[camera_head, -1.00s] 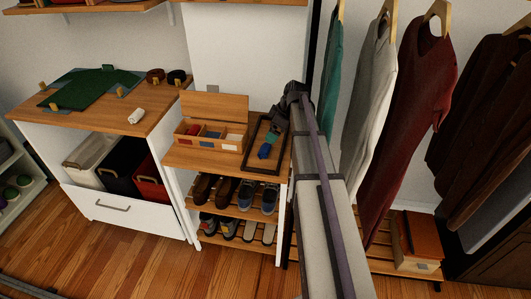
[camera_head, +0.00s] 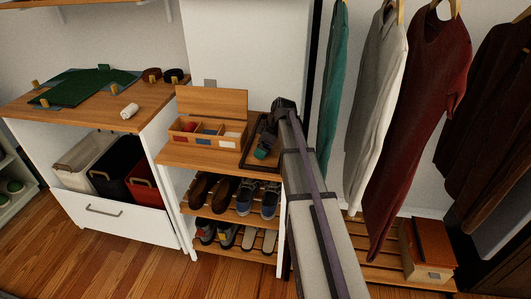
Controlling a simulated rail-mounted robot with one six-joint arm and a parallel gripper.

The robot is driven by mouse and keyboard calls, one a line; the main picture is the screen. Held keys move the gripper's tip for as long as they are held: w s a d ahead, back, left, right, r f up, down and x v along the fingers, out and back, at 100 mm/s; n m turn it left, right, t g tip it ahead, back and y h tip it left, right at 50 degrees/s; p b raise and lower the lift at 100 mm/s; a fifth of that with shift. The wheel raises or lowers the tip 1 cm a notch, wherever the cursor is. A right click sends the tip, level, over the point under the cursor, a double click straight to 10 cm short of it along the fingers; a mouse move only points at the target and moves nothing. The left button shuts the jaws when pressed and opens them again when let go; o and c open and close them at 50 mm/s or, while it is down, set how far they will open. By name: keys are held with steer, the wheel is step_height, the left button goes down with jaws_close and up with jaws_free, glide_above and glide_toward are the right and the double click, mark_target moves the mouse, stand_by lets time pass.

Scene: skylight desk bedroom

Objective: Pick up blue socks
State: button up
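The open wooden box (camera_head: 184,139) on the shoe rack's top has red, blue and white contents in separate compartments. The small blue patch (camera_head: 208,131) in its middle compartment may be blue socks, but is too small to tell. My arm reaches in from the lower right. My gripper (camera_head: 264,150) points down over the dark-rimmed tray (camera_head: 245,158), right of the box. Its fingers are small and dark, so I cannot tell whether they are open or hold anything. Much of the tray is hidden behind my gripper and arm.
Shoes (camera_head: 236,190) fill the rack below. A white cabinet (camera_head: 112,235) at left carries a green mat (camera_head: 82,88), a white roll (camera_head: 130,110) and dark coiled items. Hanging clothes (camera_head: 420,90) stand close to my arm on the right.

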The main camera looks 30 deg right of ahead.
steer(key=c, duration=1)
steer(key=shift+r, duration=0.1)
